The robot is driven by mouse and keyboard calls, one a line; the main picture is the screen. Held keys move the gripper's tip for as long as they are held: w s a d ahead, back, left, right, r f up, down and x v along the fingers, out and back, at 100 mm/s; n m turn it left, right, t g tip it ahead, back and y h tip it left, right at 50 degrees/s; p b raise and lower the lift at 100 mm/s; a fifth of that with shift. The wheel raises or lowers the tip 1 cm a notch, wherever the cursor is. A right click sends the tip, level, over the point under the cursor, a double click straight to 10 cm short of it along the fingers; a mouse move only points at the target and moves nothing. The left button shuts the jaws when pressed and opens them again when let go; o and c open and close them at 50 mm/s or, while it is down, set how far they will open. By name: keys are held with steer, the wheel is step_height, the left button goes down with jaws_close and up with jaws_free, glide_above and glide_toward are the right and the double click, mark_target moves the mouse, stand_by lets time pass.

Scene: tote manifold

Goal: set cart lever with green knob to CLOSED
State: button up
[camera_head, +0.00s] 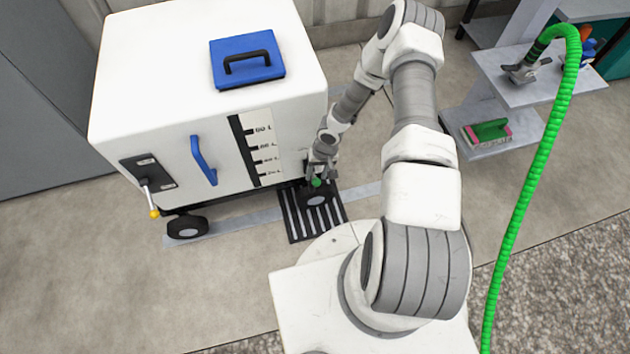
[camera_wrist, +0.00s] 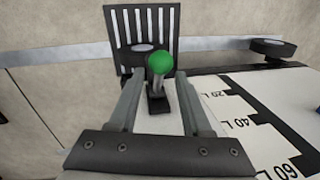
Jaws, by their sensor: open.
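The white cart (camera_head: 150,80) stands at the upper left of the head view. The lever with the green knob (camera_head: 316,183) is low at the cart's front right corner, by a wheel. In the wrist view the green knob (camera_wrist: 160,63) tops a short grey stem on a dark mount. My gripper (camera_head: 318,173) is at this lever. In the wrist view my gripper (camera_wrist: 160,80) is open, with one finger on each side of the lever and gaps between. The lever's position labels are not visible; its setting cannot be told.
A second lever with a yellow knob (camera_head: 154,212) is at the cart's left on a dark plate. A blue handle (camera_head: 203,160) sticks out between. A black floor grate (camera_head: 300,222) lies below the gripper. A green hose (camera_head: 525,190) hangs right, near a shelf (camera_head: 545,92).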

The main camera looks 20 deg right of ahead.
mark_target(313, 177)
steer(key=shift+a+f+b, duration=0.15)
steer(key=shift+f+b, duration=0.05)
steer(key=shift+f, duration=0.7)
steer(key=shift+a+f+b, duration=0.15)
steer(key=shift+f+b, duration=0.05)
steer(key=shift+f, duration=0.7)
